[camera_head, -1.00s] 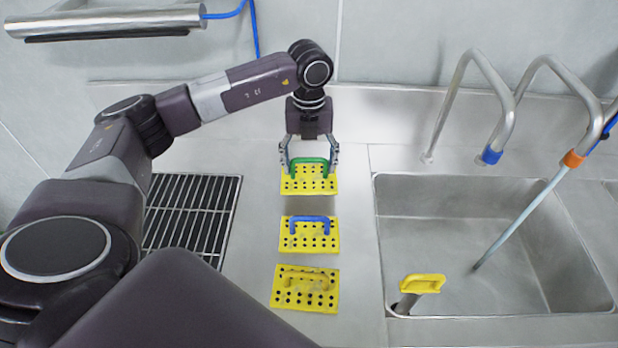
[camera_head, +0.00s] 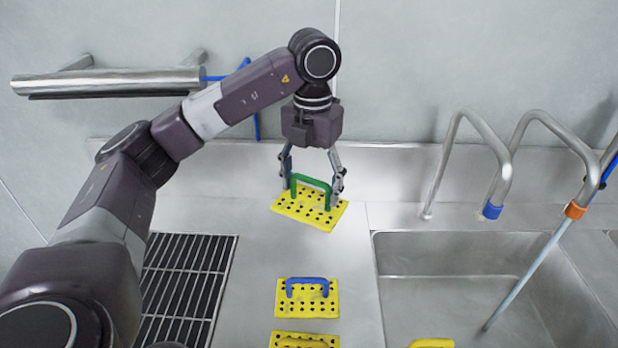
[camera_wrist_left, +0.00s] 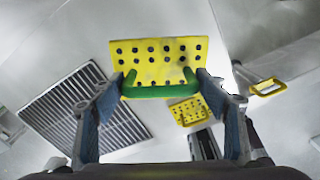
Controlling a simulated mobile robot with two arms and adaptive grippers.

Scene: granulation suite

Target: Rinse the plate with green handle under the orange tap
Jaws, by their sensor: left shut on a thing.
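The plate with green handle (camera_head: 318,213) is yellow with several holes. It hangs tilted above the steel counter. My left gripper (camera_head: 312,184) is shut on its green handle, which also shows between the fingers in the left wrist view (camera_wrist_left: 158,88). The orange tap (camera_head: 575,210) is a bent steel pipe with an orange tip over the sink, at the right of the head view. A stream or rod, pale blue, runs slantwise from near its tip into the sink (camera_head: 450,262). My right gripper is not in view.
A blue-handled yellow plate (camera_head: 307,303) lies on the counter, with another yellow plate (camera_head: 304,340) nearer. A blue-tipped tap (camera_head: 492,210) stands left of the orange one. A yellow handle (camera_head: 432,343) shows at the sink's near edge. A drain grate (camera_head: 185,285) lies left.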

